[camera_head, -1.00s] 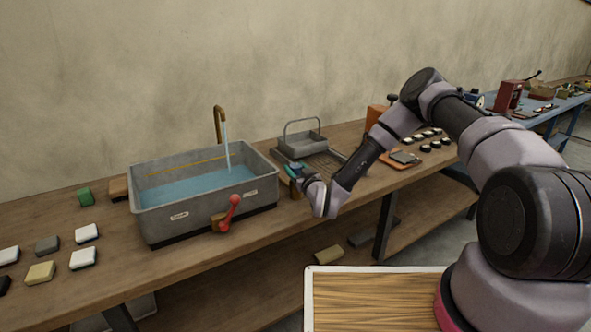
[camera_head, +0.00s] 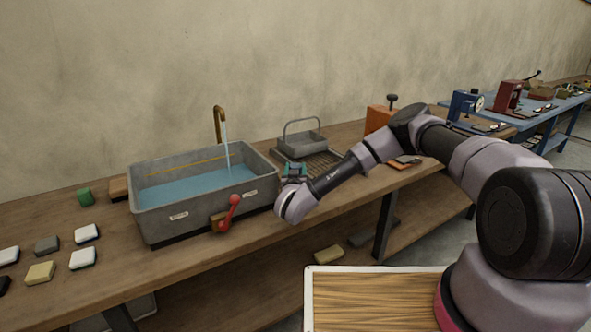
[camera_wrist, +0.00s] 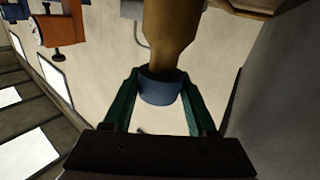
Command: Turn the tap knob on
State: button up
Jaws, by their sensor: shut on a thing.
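The tap knob (camera_head: 229,214) is a red lever with a rounded end on a brass mount, on the front of a grey metal sink (camera_head: 163,228). It tilts up to the right. A brass tap spout (camera_head: 218,122) stands behind the sink, and a pale stream (camera_head: 227,150) falls from it into blue water. My gripper (camera_head: 295,168) is right of the sink, apart from the knob. In the wrist view, my gripper's green fingers (camera_wrist: 160,80) are shut on a tan, tapered object with a blue collar (camera_wrist: 160,90). The knob is not seen there.
A small grey basin (camera_head: 302,145) with a hoop handle sits on a drying rack (camera_head: 322,162) behind my gripper. Several sponge-like blocks (camera_head: 83,258) and a green block (camera_head: 85,197) lie left of the sink. An orange box (camera_head: 378,119) stands farther right on the wooden bench.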

jog(key=o, duration=1.4)
jog(key=shift+c, duration=0.2)
